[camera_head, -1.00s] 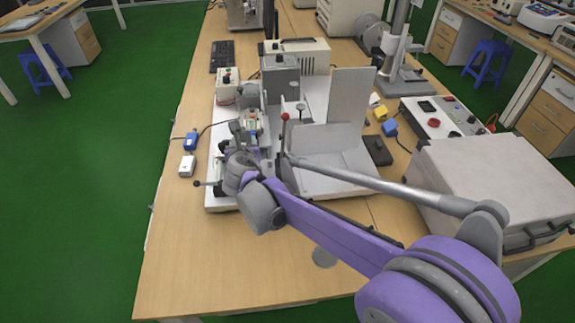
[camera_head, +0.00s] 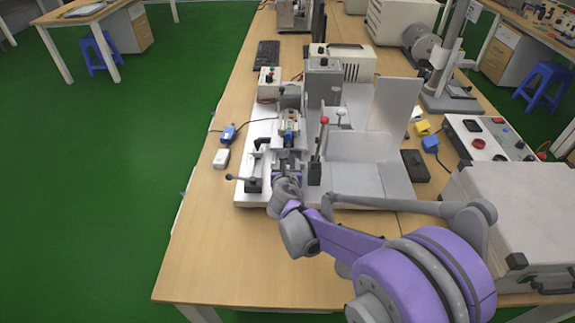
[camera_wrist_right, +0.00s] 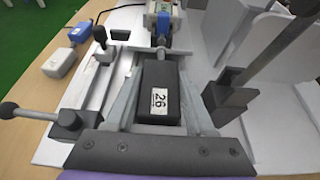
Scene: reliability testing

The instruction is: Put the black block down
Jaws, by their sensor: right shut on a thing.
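My right gripper (camera_wrist_right: 159,80) is shut on a black block (camera_wrist_right: 172,112) with a white label reading 26, which lies between the two grey fingers in the right wrist view. In the head view my right gripper (camera_head: 287,172) is over the front part of the white-based test fixture (camera_head: 262,130), left of the red-knobbed lever (camera_head: 323,121). The block is mostly hidden there by my wrist. Whether the block touches the fixture below it cannot be told. My left gripper is not in view.
A small black-knobbed lever (camera_head: 240,178) stands left of the gripper. Blue (camera_head: 229,133) and white (camera_head: 221,159) small boxes lie left of the fixture. A black box (camera_head: 415,165) and a large grey case (camera_head: 520,215) stand to the right. The front left tabletop (camera_head: 215,255) is clear.

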